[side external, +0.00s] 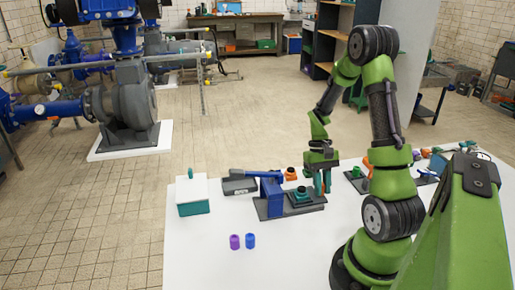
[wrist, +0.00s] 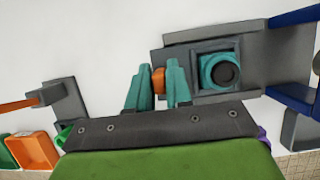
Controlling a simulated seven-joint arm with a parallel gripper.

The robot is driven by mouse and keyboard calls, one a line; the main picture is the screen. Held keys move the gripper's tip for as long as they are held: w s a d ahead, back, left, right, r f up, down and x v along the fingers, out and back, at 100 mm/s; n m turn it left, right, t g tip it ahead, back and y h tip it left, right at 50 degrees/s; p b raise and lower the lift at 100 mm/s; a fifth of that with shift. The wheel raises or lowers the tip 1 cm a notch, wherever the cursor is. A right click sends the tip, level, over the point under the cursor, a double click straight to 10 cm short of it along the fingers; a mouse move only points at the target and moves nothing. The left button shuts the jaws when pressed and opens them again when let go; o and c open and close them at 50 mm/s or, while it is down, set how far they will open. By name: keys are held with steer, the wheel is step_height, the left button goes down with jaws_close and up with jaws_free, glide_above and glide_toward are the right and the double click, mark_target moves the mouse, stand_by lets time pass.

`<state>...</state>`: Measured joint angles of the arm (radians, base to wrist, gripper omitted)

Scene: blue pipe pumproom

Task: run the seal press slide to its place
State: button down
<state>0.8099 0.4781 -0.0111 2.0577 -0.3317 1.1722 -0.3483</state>
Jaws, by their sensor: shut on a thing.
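The seal press stands on the white table, with a blue frame (side external: 271,190) on a dark base; the blue frame also shows at the right of the wrist view (wrist: 290,97). The dark grey slide (wrist: 197,85) lies between the base's rails and carries a teal ring (wrist: 218,71) with a dark centre. It sits at the base's right end in the side view, outside the blue frame. My gripper (side external: 323,188) is at the slide's outer end. In the wrist view its teal fingers (wrist: 158,97) are shut on the orange knob (wrist: 158,80) of the slide.
A teal box with white lid (side external: 193,196), a purple cup (side external: 235,242) and a blue cup (side external: 250,241) stand left and front. A grey block with a blue lever (side external: 240,184) is behind the press. An orange bin (wrist: 34,150) shows at lower left. The front table is mostly clear.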

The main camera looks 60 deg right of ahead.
steer(key=w+a, duration=0.3)
steer(key=shift+w+a, duration=0.2)
steer(key=shift+w, duration=0.05)
steer(key=c, duration=1.1)
jaws_free()
steer(key=v, duration=1.7)
